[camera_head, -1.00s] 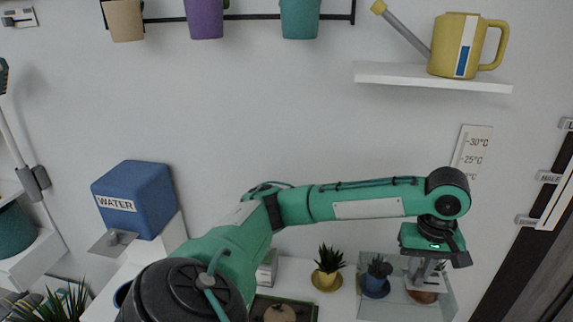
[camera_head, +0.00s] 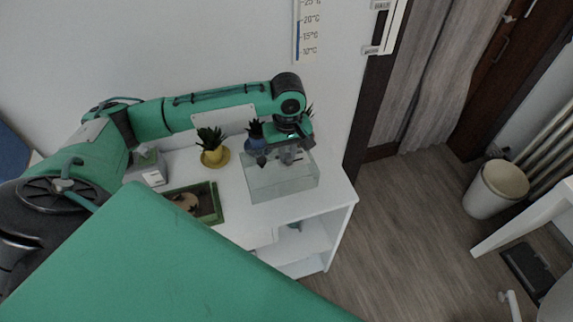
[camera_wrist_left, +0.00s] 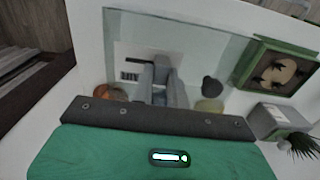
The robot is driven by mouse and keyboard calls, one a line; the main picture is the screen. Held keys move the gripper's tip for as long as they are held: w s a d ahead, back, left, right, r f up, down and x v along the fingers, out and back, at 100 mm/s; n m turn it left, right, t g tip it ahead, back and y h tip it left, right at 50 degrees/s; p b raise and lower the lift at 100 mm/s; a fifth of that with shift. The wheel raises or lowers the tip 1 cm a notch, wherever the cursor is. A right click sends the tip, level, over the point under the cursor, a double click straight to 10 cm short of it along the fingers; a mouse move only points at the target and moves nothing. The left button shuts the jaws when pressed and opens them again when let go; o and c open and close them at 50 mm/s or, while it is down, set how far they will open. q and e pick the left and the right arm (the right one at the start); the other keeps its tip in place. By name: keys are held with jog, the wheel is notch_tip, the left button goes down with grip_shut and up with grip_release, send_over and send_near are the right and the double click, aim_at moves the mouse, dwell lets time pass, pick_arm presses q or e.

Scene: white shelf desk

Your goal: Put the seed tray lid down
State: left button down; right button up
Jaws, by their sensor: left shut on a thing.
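The seed tray lid (camera_head: 283,187) is a clear box-shaped cover at the right part of the white desk, low over its top; I cannot tell whether it touches. My left gripper (camera_head: 290,158) is above it, shut on the lid's top grip. In the left wrist view the lid (camera_wrist_left: 215,52) spreads out under the gripper, and the grey fingers (camera_wrist_left: 160,82) point down at its middle. The seed tray (camera_head: 214,205), a dark green frame with brown contents, lies left of the lid, apart from it; it also shows in the wrist view (camera_wrist_left: 245,62). My right gripper is out of view.
A small white box (camera_head: 150,168) is at the left. The desk's right edge (camera_head: 345,185) is close to the lid. A large green part of mine blocks the foreground.

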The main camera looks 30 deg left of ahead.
aim_at(287, 167)
pick_arm(q)
notch_tip(287, 167, down, 7)
jog(key=shift+r, duration=0.15)
jog(key=shift+p, duration=0.4)
jog(key=c, duration=1.4)
grip_release()
jog(key=shift+r, duration=0.1)
notch_tip(287, 167, up, 12)
jog(key=shift+f+b, duration=0.1)
jog(key=shift+b, duration=0.8)
